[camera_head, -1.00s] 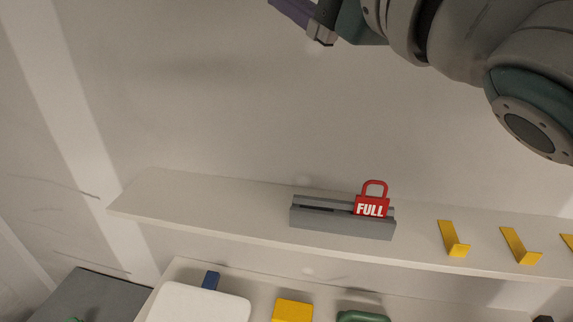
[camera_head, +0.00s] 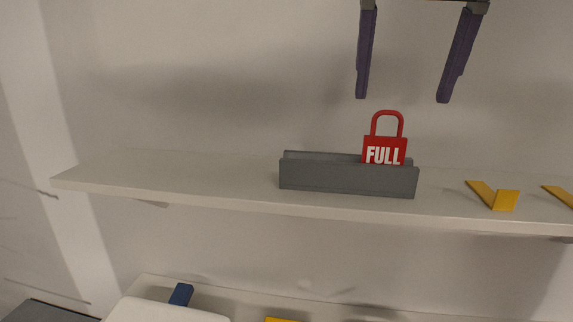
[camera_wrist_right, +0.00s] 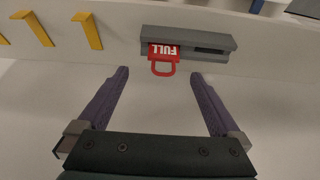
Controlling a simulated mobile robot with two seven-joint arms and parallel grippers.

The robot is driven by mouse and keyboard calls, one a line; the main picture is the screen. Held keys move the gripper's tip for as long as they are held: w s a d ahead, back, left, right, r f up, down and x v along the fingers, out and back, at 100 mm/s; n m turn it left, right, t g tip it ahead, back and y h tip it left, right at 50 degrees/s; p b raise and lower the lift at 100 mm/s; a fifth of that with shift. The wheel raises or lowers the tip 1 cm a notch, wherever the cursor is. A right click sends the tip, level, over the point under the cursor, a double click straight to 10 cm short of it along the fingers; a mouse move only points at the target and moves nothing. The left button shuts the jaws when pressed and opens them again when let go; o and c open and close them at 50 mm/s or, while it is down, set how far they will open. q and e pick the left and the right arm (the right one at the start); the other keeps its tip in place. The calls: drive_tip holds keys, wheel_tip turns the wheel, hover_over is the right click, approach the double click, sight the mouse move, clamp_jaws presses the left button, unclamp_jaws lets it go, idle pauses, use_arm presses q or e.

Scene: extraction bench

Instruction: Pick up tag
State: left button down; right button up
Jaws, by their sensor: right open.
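The red tag (camera_head: 385,150) reads "FULL" and has a loop handle at its top. It stands upright in the right part of a grey slotted holder (camera_head: 335,178) on the shelf, its lower edge hidden by the holder's front. My right gripper (camera_head: 402,99) is open and empty, its two purple fingers pointing down above the tag, one to each side of the loop. In the right wrist view the tag (camera_wrist_right: 163,56) appears upside down beyond and between the open fingertips (camera_wrist_right: 163,76), apart from both. My left gripper is not in view.
The white shelf (camera_head: 210,175) is bare left of the holder. Yellow brackets (camera_head: 497,197) stand to the right of it. Below, a blue item (camera_head: 181,294) and a white rounded object (camera_head: 165,311) are partly in view. A plain wall is behind.

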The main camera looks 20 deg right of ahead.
sight(386, 137)
drive_tip(key=p+x, duration=0.1)
drive_tip(key=x, duration=0.3)
drive_tip(key=shift+f, duration=0.1)
drive_tip(key=shift+w+f+p, duration=0.15)
drive_tip(key=shift+f+p, duration=0.15)
drive_tip(key=shift+p, duration=0.25)
drive_tip(key=p+x, duration=0.1)
drive_tip(key=x, duration=0.3)
drive_tip(key=shift+w+a+p, duration=0.1)
drive_tip(key=shift+a+p, duration=0.1)
drive_tip(key=shift+p, duration=0.2)
drive_tip(key=shift+w+f, duration=0.1)
drive_tip(key=shift+f, duration=0.25)
drive_tip(key=shift+c, duration=0.4)
